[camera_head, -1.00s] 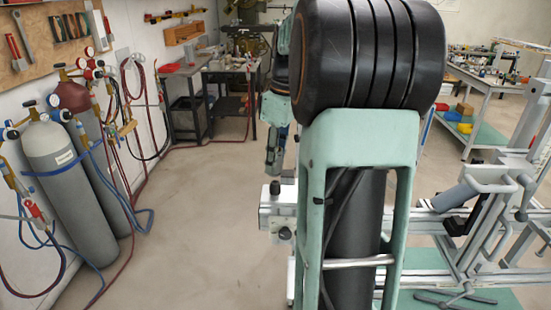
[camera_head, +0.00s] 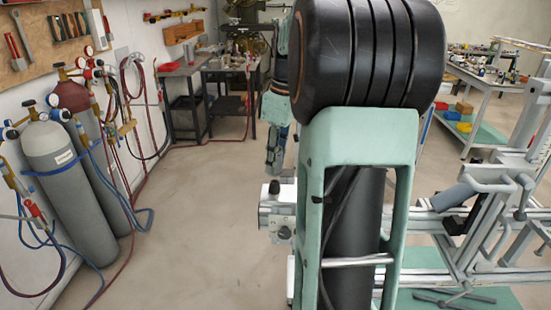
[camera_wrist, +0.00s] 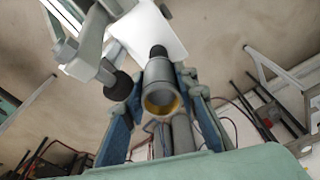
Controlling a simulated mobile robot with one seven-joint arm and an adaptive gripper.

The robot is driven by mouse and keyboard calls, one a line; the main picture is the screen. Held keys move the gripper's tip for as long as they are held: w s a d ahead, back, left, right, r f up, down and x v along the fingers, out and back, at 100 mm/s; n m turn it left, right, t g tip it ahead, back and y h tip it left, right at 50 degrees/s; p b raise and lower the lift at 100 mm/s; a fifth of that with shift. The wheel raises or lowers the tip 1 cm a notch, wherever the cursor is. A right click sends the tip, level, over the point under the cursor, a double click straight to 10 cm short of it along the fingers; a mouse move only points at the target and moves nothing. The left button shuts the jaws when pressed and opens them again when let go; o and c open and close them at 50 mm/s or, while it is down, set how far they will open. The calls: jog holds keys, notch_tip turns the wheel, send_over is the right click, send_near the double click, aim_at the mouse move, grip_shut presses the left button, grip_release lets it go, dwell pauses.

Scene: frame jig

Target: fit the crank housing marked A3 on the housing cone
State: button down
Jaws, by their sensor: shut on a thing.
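In the wrist view, my gripper (camera_wrist: 161,88) has its two blue fingers on either side of a grey tube with a brass-coloured inner ring, which I take to be the crank housing (camera_wrist: 158,78). The gripper is shut on it, and its open end faces the camera. No A3 marking is readable. A dark rounded tip (camera_wrist: 117,85) on a grey jig part stands close to the left of the tube; I cannot tell whether it is the housing cone. In the head view, my gripper (camera_head: 274,152) is partly hidden behind my arm, and the housing cannot be made out.
The pale metal frame jig (camera_head: 445,262) stands at the right, with its near-left end block (camera_head: 278,210) just below my gripper. Gas cylinders (camera_head: 68,185) with hoses stand along the left wall. The floor between is clear. A parts bench (camera_head: 480,95) is at the back right.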

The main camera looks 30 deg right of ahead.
aim_at(275, 182)
jog(key=shift+f+b, duration=1.4)
jog(key=shift+f, duration=0.75)
jog(key=shift+r, duration=0.1)
dwell(0.4)
jog(key=shift+r+p, duration=1.75)
jog(key=shift+r, duration=0.2)
jog(key=shift+r, duration=0.1)
jog(key=shift+f+b, duration=1.35)
jog(key=shift+f, duration=0.85)
jog(key=c, duration=1.5)
grip_release()
jog(key=shift+o, duration=0.2)
jog(key=shift+r, duration=0.1)
notch_tip(275, 182, up, 12)
jog(key=s, duration=0.1)
jog(key=shift+d, duration=0.4)
